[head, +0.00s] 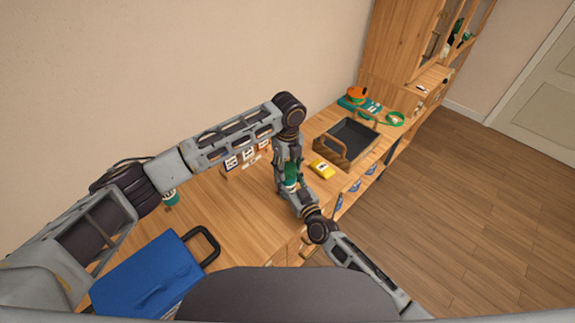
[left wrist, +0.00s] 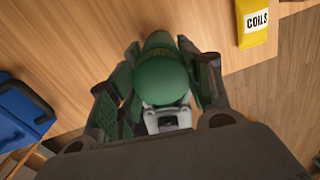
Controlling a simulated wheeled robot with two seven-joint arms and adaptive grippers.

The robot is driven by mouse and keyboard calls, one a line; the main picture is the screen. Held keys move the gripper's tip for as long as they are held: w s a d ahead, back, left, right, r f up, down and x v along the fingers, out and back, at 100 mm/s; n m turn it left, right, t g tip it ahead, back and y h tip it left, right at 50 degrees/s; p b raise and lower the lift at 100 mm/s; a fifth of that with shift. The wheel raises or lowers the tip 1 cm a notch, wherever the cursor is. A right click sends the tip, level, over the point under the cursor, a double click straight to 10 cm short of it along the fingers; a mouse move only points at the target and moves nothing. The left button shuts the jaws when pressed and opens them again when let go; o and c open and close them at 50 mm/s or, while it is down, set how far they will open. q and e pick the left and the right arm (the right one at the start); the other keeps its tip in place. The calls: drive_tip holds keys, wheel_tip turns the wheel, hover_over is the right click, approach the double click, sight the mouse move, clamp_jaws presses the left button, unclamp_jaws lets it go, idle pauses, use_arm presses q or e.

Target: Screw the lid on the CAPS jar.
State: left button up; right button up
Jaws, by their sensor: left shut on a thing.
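A round green lid (left wrist: 165,75) sits between the fingers of my left gripper (left wrist: 160,90), which is shut on it. In the head view my left gripper (head: 289,160) points down over the front part of the counter. A green and whitish jar-like piece (head: 291,180) shows just below it, between my two grippers. My right gripper (head: 288,194) comes from the lower right and is close against this lower part. Its fingers are mostly hidden, so its grip is unclear. The CAPS label cannot be read, and I cannot tell how the lid sits on the jar.
A yellow COILS packet (head: 322,167) lies right of the grippers; it also shows in the left wrist view (left wrist: 257,22). A dark tray with wooden handles (head: 348,139) stands beyond it. A blue case (head: 150,278) and a teal-topped jar (head: 170,197) are at left. Labelled cards (head: 248,156) stand behind.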

use_arm(q)
drive_tip(key=shift+m, duration=2.3)
drive_tip(key=m, duration=0.4)
drive_tip(key=shift+d, duration=0.1)
drive_tip(key=m, duration=0.8)
drive_tip(key=o, duration=0.6)
drive_tip(key=shift+o, duration=0.2)
